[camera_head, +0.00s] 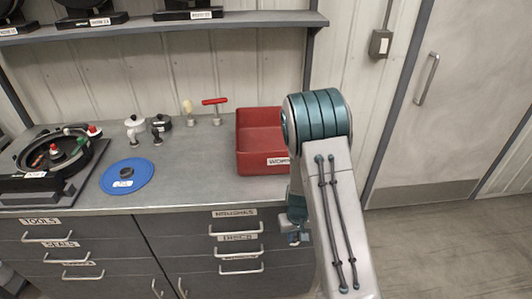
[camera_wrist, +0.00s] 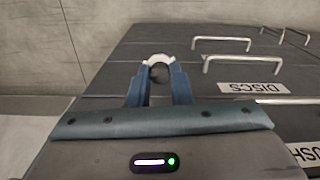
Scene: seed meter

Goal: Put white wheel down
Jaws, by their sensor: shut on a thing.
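The white wheel (camera_wrist: 158,59) shows in the wrist view as a white, ring-like piece at my fingertips. My gripper (camera_wrist: 159,76) is shut on it with two blue fingers, one on either side. In the wrist view the wheel is in front of the cabinet's drawer fronts, with floor behind. In the head view my gripper (camera_head: 298,238) hangs low by the front of the cabinet, below the counter edge, partly hidden by my arm. The wheel cannot be made out there.
The grey counter (camera_head: 195,160) holds a red bin (camera_head: 262,125), a blue disc (camera_head: 127,176), a black round device (camera_head: 52,152) at left and several small parts, including a red-handled tool (camera_head: 215,108). Drawer handles (camera_wrist: 228,62) stick out near my gripper. The counter's middle is clear.

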